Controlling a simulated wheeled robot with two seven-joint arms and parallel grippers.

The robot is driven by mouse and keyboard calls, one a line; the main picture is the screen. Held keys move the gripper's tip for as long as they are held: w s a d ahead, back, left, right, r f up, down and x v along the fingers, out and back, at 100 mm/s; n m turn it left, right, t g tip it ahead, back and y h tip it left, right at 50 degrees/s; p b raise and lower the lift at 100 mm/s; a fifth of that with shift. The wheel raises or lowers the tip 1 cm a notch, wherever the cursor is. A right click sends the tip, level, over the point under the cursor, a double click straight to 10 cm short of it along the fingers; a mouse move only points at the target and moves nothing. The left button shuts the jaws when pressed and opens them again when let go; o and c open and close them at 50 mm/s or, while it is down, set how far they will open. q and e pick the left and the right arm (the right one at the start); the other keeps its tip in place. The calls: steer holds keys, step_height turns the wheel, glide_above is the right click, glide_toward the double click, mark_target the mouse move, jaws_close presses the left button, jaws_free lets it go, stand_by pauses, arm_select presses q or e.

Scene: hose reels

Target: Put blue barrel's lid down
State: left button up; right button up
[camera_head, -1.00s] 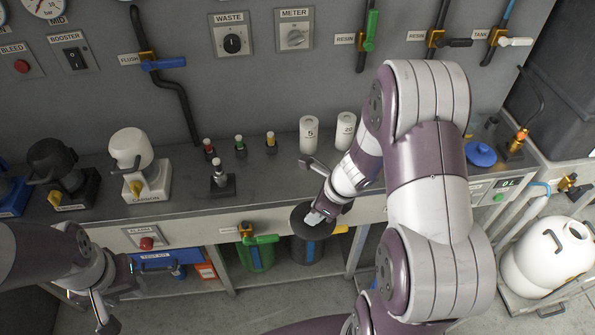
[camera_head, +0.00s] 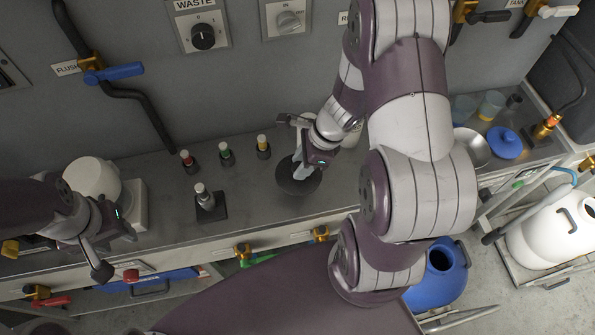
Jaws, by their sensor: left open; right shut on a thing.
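My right gripper (camera_head: 302,172) is shut on a dark round lid (camera_head: 284,181), by its middle. The lid is over the grey bench top, right of the small black stand; I cannot tell whether it touches the bench. My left gripper (camera_head: 113,250) is open and empty in front of the bench at the left.
A small black stand (camera_head: 211,207) and several coloured-top vials (camera_head: 225,154) are left of the lid. A blue disc (camera_head: 507,143) and a metal bowl (camera_head: 472,150) sit on the bench at right. A white canister (camera_head: 92,178) is at left; a white jug (camera_head: 555,232) stands at lower right.

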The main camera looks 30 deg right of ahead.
steer(key=f, duration=0.1)
steer(key=s+f, duration=0.1)
steer(key=f, duration=0.1)
steer(key=shift+a+b, duration=0.1)
steer(key=shift+b, duration=0.25)
steer(key=f, duration=0.2)
steer(key=f+b, duration=0.1)
steer(key=shift+w+f, duration=0.15)
steer(key=shift+w, duration=0.15)
steer(key=shift+w+f, duration=0.1)
steer(key=shift+f, duration=0.1)
steer(key=shift+r, duration=0.15)
steer(key=shift+s, duration=0.2)
steer(key=o, duration=1)
steer(key=shift+w, duration=0.1)
arm_select(q)
steer(key=shift+s+f, duration=0.25)
steer(key=shift+f, duration=0.95)
arm_select(e)
steer(key=shift+o, duration=0.2)
